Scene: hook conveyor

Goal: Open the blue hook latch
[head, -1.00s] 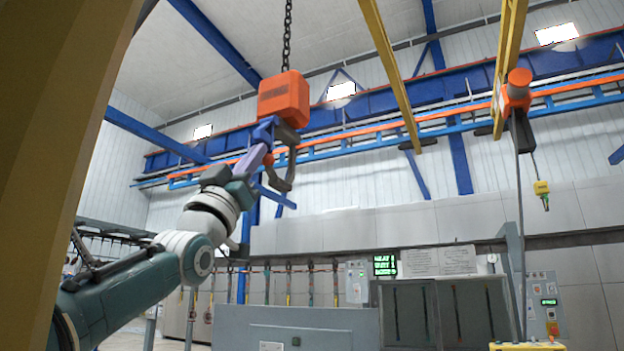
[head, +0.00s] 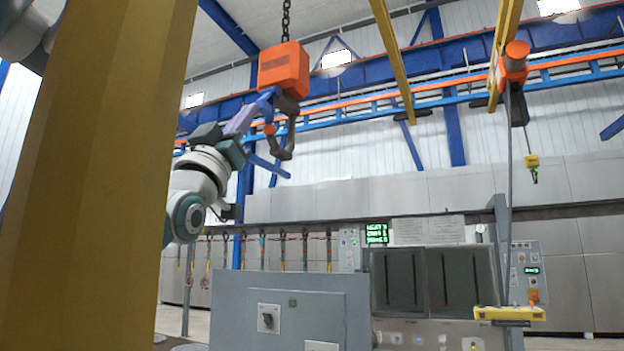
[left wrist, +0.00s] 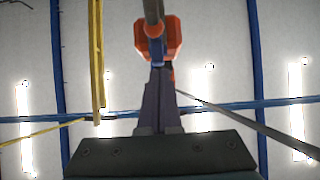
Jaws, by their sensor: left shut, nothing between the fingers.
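The orange hook block (head: 284,70) hangs from a chain, with the dark grey hook (head: 285,150) below it. The blue latch (head: 265,101) is at the left of the hook, just under the block. My left gripper (head: 250,112) is shut with nothing between its fingers; its purple fingers point up and right, with their tips at the latch. Whether they touch it I cannot tell. In the left wrist view the shut fingers (left wrist: 158,95) point at the blue latch (left wrist: 156,50), with the orange block (left wrist: 172,38) behind it. My right gripper is out of view.
A thick yellow post (head: 85,180) fills the left of the head view and hides part of my left arm. A grey cabinet (head: 235,300) stands below. An orange hoist (head: 514,62) with a hanging cable is at right. The air right of the hook is clear.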

